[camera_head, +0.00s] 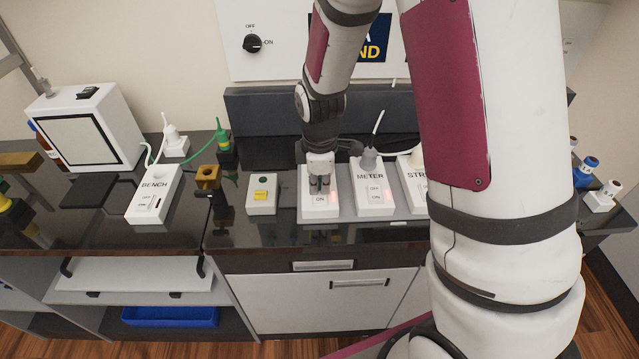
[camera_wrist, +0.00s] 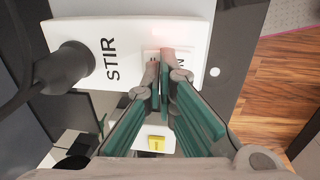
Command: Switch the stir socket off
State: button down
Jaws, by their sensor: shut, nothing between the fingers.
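The stir socket is a white box with a black STIR label (camera_wrist: 128,62) in the wrist view; in the head view it is the leftmost of the grouped sockets (camera_head: 312,211). A black plug (camera_wrist: 66,68) is in it. My gripper (camera_head: 321,187) is over its switch; in the wrist view its fingertips (camera_wrist: 160,66) are together at the switch, and nothing shows between them. An ON mark and a reddish glow show beside the fingers. The fingers hide most of the rocker, and I cannot tell whether they touch it.
Another socket (camera_head: 414,188) is partly behind my arm. A small box with a yellow button (camera_head: 261,195) is on the left, then the BENCH socket (camera_head: 153,197). A wall knob (camera_head: 252,43) is behind.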

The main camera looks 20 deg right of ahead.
jog(key=shift+f, duration=0.1)
jog(key=shift+w+d+f, duration=0.1)
jog(key=shift+w+f, duration=0.1)
jog(key=shift+f, duration=0.1)
jog(key=shift+s, duration=0.2)
jog(key=shift+s+a, duration=0.3)
jog(key=shift+s, duration=0.5)
jog(key=shift+r+p, duration=0.15)
jog(key=shift+p, duration=0.15)
